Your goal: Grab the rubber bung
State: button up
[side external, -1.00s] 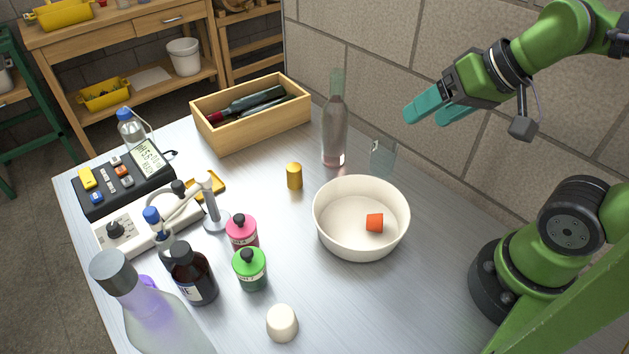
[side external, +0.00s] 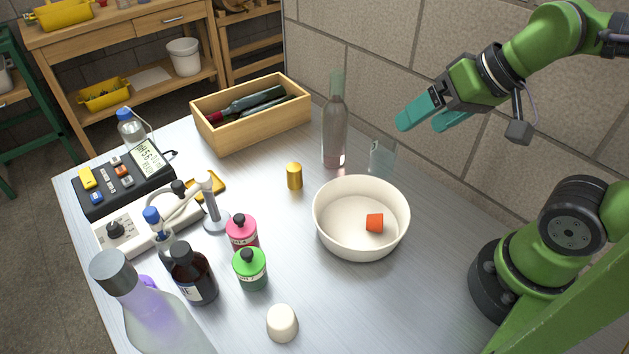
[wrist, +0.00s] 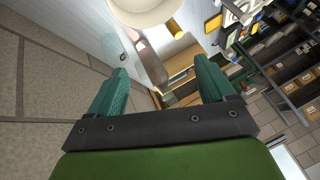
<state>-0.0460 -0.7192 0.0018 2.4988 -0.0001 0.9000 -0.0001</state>
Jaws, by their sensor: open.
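A small orange-red plug (side external: 375,223) lies in the white bowl (side external: 325,236), toward the right of its floor. A cream tapered stopper (side external: 282,323) stands on the table near the front edge. Either could be the rubber bung; I cannot tell which for certain. My gripper (side external: 420,123) is open and empty, high above the table, up and to the right of the bowl and far from the cream stopper. In the wrist view my gripper (wrist: 161,68) has nothing between its fingers. The bowl (wrist: 150,18) is cut off at the top there, and the plug is not visible.
A clear bottle (side external: 334,135) and a glass (side external: 382,157) stand behind the bowl. A gold cylinder (side external: 294,176) is left of it. Pink (side external: 242,231) and green (side external: 250,269) bottles stand front left. A wooden box (side external: 255,128) is at the back. The table right of the bowl is clear.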

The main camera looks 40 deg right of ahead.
jog(key=w+a+f+n+g, duration=0.1)
jog(key=a+n+g, duration=0.15)
jog(key=a, duration=0.45)
jog(key=w+a+f+n+g, duration=0.2)
jog(key=a+n, duration=0.1)
jog(key=a, duration=0.4)
jog(key=n+g+h, duration=0.2)
send_over(280, 316)
jog(key=f, duration=1.3)
jog(key=shift+w+f, duration=0.2)
jog(key=shift+f, duration=0.2)
jog(key=shift+s+f, duration=0.2)
jog(key=shift+f, duration=2.5)
jog(key=shift+c, duration=0.4)
jog(key=c, duration=1.1)
jog(key=shift+r, duration=0.15)
